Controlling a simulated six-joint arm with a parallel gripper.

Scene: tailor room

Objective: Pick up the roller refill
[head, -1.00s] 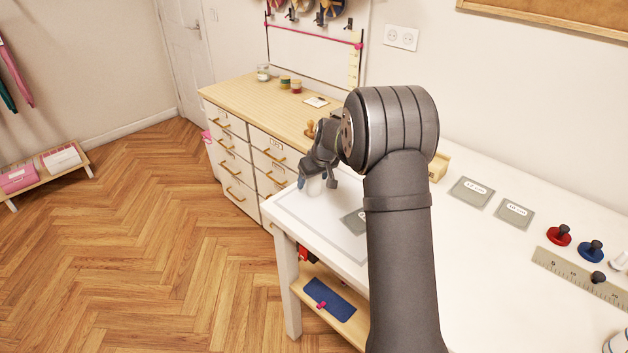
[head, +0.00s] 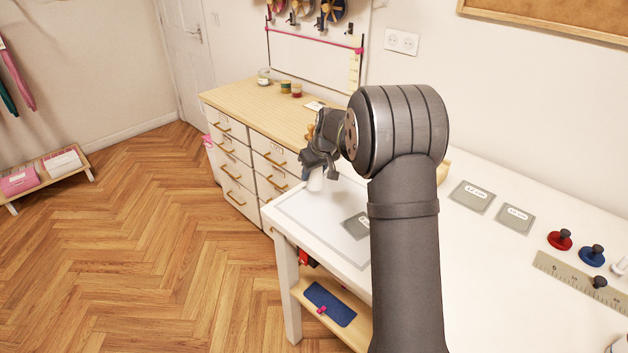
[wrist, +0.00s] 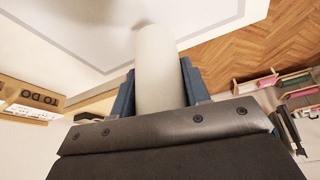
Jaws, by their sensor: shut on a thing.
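The roller refill (wrist: 158,68) is a plain white cylinder. In the wrist view it stands out from between the two blue-grey fingers of my gripper (wrist: 160,88), which is shut on it. In the head view the white refill (head: 315,181) shows just below my gripper (head: 319,166), over the far left part of the white table (head: 520,290). The arm hides part of the table. The refill appears to be held above the tabletop, but the exact gap is hard to tell.
A grey labelled card (head: 357,224) lies on the table near the gripper. Two more labelled cards (head: 471,196), a red knob (head: 560,239), a blue knob (head: 592,255) and a ruler (head: 585,280) lie to the right. A wooden drawer cabinet (head: 240,105) stands behind.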

